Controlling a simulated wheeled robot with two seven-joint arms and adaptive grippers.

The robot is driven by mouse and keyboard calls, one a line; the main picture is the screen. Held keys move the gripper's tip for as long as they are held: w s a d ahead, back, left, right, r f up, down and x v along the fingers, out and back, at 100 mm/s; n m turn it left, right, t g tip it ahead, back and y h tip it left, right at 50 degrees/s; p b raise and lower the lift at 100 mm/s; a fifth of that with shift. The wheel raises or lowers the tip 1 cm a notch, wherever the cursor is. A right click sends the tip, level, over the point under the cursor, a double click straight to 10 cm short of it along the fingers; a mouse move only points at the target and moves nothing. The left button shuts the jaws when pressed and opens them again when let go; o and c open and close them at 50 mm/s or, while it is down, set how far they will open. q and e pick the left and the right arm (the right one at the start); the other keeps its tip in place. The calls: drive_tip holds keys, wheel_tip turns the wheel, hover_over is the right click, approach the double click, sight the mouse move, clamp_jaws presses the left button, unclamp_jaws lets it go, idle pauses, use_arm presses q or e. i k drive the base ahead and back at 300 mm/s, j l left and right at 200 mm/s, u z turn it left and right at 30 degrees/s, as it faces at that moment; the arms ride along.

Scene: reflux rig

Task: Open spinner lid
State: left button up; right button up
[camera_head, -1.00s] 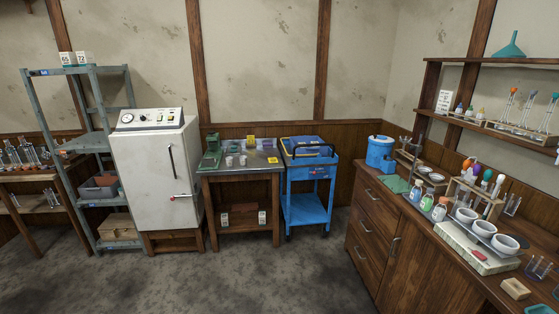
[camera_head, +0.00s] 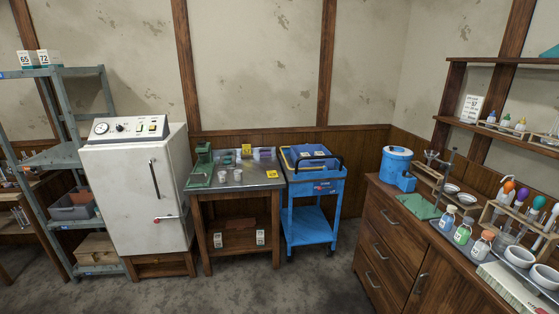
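A blue round drum-shaped device (camera_head: 396,161), which may be the spinner, stands at the far left end of the wooden counter on the right. Its top looks covered, so the lid appears shut. A smaller blue part sits against its front right side. No label on it can be read. Neither of my grippers shows in the head view, so both are away from the device as far as this picture reaches.
A wooden counter (camera_head: 382,237) with drawers holds a green cloth (camera_head: 420,206), bottles and white bowls. A blue cart (camera_head: 309,225), a metal-topped table (camera_head: 232,177), a white cabinet (camera_head: 136,190) and a grey shelf (camera_head: 57,155) line the back. The grey floor (camera_head: 300,284) in front is clear.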

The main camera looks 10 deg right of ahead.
sight(394, 152)
drive_tip(key=i, duration=1.55)
drive_tip(key=i+l+u, duration=0.1)
drive_tip(key=i+u, duration=0.25)
drive_tip(key=i, duration=1.35)
drive_tip(key=z, duration=2.4)
